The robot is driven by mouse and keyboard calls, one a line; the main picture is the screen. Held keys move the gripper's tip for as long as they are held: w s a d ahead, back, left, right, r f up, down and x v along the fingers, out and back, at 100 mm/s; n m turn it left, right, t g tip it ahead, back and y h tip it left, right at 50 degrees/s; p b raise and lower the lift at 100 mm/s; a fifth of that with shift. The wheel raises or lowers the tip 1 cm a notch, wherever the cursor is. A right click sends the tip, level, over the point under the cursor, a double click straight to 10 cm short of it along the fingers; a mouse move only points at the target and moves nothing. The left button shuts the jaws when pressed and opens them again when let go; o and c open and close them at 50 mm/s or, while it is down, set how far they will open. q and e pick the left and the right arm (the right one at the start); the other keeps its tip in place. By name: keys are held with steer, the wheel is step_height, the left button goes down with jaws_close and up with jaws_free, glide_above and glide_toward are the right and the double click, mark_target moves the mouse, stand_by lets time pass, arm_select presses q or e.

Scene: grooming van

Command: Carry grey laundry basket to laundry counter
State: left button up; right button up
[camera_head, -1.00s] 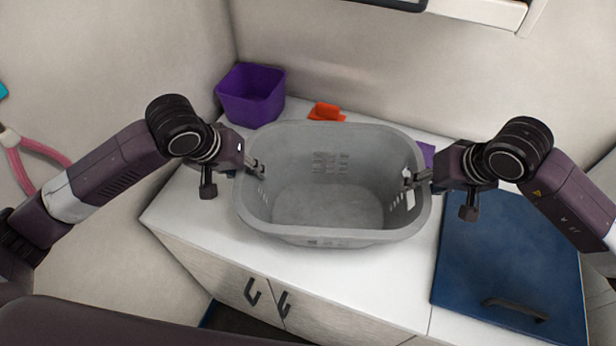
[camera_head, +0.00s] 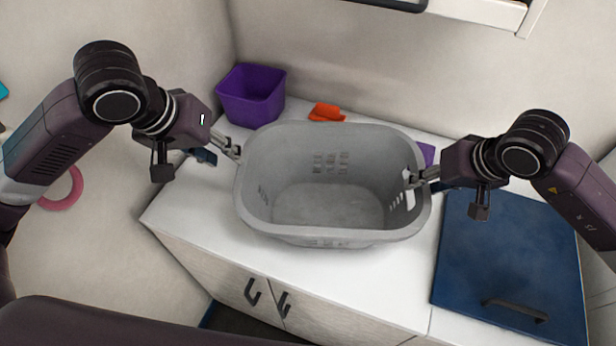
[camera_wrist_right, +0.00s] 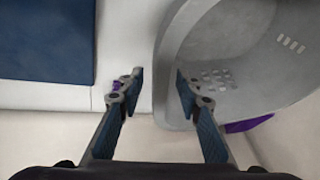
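The grey laundry basket (camera_head: 335,237) stands upright and empty on the white laundry counter (camera_head: 205,222). My left gripper (camera_head: 218,152) is open, just outside the basket's left rim, with its fingers apart and nothing between them. My right gripper (camera_head: 428,182) is at the basket's right rim. In the right wrist view its fingers (camera_wrist_right: 158,90) are spread, one outside the basket and one over the inner side of the rim (camera_wrist_right: 172,62), with gaps visible.
A purple bin (camera_head: 250,95) and an orange scoop-like item (camera_head: 327,112) stand behind the basket. A purple item (camera_head: 427,153) is partly hidden behind its right side. A blue panel with a dark handle (camera_head: 510,255) lies to the right. Walls close off the back and left.

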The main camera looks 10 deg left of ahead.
steer(key=v, duration=0.9)
steer(key=shift+s+r, duration=0.2)
steer(key=shift+r, duration=0.1)
steer(key=shift+d, duration=0.1)
